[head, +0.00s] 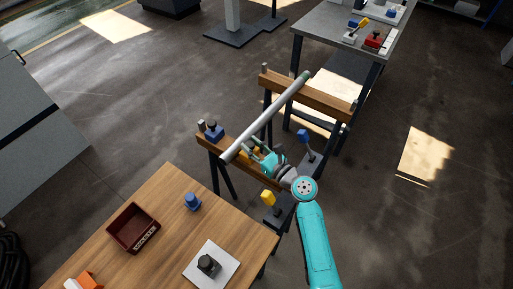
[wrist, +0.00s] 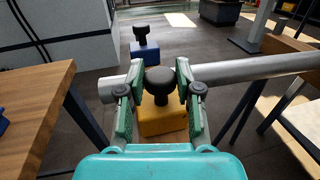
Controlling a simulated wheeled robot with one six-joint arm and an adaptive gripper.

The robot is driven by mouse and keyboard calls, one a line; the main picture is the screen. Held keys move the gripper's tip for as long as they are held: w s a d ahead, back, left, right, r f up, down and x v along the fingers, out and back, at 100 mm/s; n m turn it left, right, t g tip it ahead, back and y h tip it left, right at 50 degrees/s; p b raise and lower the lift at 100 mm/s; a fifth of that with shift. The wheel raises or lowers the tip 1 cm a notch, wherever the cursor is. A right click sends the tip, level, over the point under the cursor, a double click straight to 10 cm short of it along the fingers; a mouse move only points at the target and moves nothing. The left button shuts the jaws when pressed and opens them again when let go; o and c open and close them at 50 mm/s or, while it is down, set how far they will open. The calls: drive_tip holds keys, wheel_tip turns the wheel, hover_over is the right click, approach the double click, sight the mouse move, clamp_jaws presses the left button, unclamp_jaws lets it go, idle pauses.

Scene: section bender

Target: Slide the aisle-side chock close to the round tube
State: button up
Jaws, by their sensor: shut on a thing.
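The round tube (head: 268,117) is a long grey pipe lying across two wooden trestle beams. My gripper (head: 257,151) is at the near beam (head: 213,141), on the right side of the tube. In the wrist view my gripper (wrist: 161,98) is shut on the black knob (wrist: 160,80) of a yellow chock (wrist: 163,121). The tube (wrist: 240,69) runs just behind this chock; I cannot tell whether they touch. A blue chock (head: 213,133) with a dark knob sits on the same beam beyond the tube, and it also shows in the wrist view (wrist: 145,50).
A wooden table (head: 165,200) at the front left holds a dark red bin (head: 133,229), a blue piece (head: 192,201) and a white plate (head: 197,273). A yellow-topped stand (head: 268,198) and a blue-topped stand (head: 303,137) are near my arm. A grey bench (head: 330,38) stands behind.

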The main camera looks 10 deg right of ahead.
drive_tip(key=o, duration=0.9)
drive_tip(key=shift+s+d, duration=0.1)
drive_tip(key=v, duration=1.1)
drive_tip(key=shift+s+d, duration=0.25)
drive_tip(key=shift+s, duration=0.1)
